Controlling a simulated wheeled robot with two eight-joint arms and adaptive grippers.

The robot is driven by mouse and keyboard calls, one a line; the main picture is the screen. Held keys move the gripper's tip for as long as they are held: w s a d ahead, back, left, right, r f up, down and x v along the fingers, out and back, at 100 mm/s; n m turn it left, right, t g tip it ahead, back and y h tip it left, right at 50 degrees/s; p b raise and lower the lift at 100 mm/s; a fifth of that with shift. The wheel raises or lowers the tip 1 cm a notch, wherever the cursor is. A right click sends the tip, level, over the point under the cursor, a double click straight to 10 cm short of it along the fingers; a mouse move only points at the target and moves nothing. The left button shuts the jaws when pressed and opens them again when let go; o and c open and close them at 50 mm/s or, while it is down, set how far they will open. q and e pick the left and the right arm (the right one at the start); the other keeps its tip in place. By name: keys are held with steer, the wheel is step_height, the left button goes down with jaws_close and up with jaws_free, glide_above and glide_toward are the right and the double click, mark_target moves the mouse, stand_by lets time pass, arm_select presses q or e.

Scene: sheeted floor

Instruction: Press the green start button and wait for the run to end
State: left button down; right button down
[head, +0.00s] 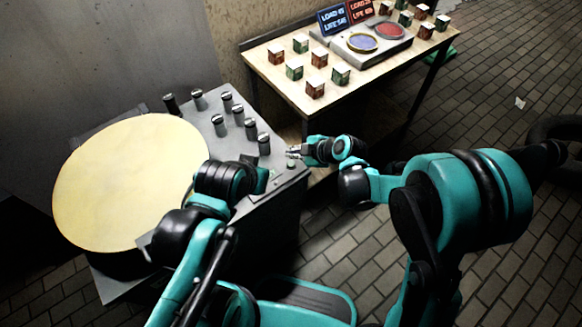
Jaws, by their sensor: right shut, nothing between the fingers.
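A small green button (291,164) sits near the right front corner of the grey console (228,146). My right gripper (291,153) is shut and empty, with its fingertips just beside or above the button. I cannot tell whether they touch it. My left arm reaches over the front of the console.
A large pale yellow disc (125,185) covers the console's left part. Several dark knobs (238,115) stand behind the button. A wooden table (290,92) at the back holds several small boxes (315,88), a two-pan scale (362,43) and two lit displays (333,18).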

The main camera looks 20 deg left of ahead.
mark_target(293, 165)
steer(key=shift+f+b, duration=0.95)
steer(key=shift+f, duration=0.55)
steer(key=shift+f+b, duration=0.35)
steer(key=shift+b, duration=0.1)
steer(key=shift+f+b, duration=0.3)
steer(key=shift+f, duration=0.1)
stand_by(0.6)
steer(key=shift+r, duration=0.1)
steer(key=shift+r+p, duration=0.55)
steer(key=shift+r, duration=0.2)
step_height(293, 165, up, 5)
steer(key=p, duration=0.3)
steer(key=shift+p, duration=0.4)
